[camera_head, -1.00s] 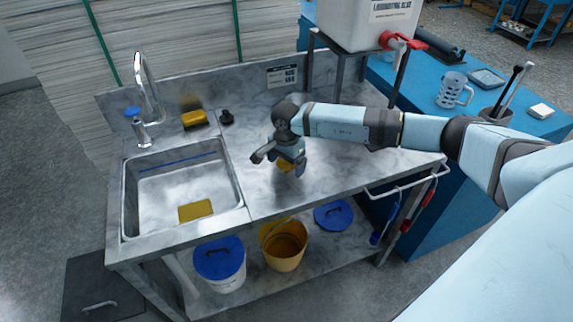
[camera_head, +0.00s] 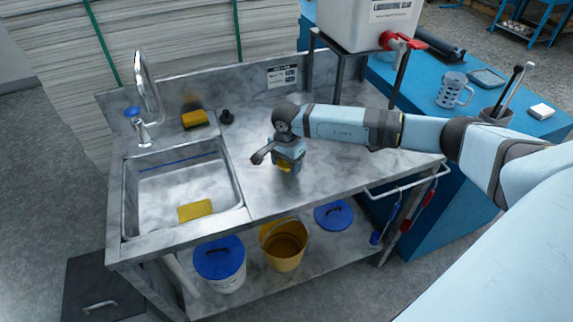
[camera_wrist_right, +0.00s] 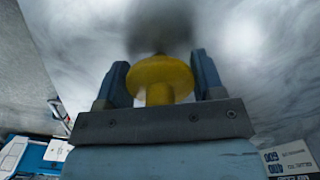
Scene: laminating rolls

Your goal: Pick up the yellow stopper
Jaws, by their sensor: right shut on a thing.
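The yellow stopper (camera_wrist_right: 160,79) is a round yellow piece with a narrower stem. It sits between the two blue fingers of my right gripper (camera_wrist_right: 160,76) in the right wrist view. In the head view my right gripper (camera_head: 287,163) points down over the grey counter, right of the sink, and only a little of the stopper (camera_head: 283,166) shows. The gripper is shut on the stopper. The stopper's far end is hidden, and I cannot tell whether it touches the counter. My left gripper is out of view.
The sink (camera_head: 184,228) holds a yellow sponge-like block (camera_head: 195,210). Another yellow block (camera_head: 195,119) and a small black knob (camera_head: 227,117) lie behind it. A white tank with a red tap (camera_head: 388,41) stands at the back right. The counter around the gripper is clear.

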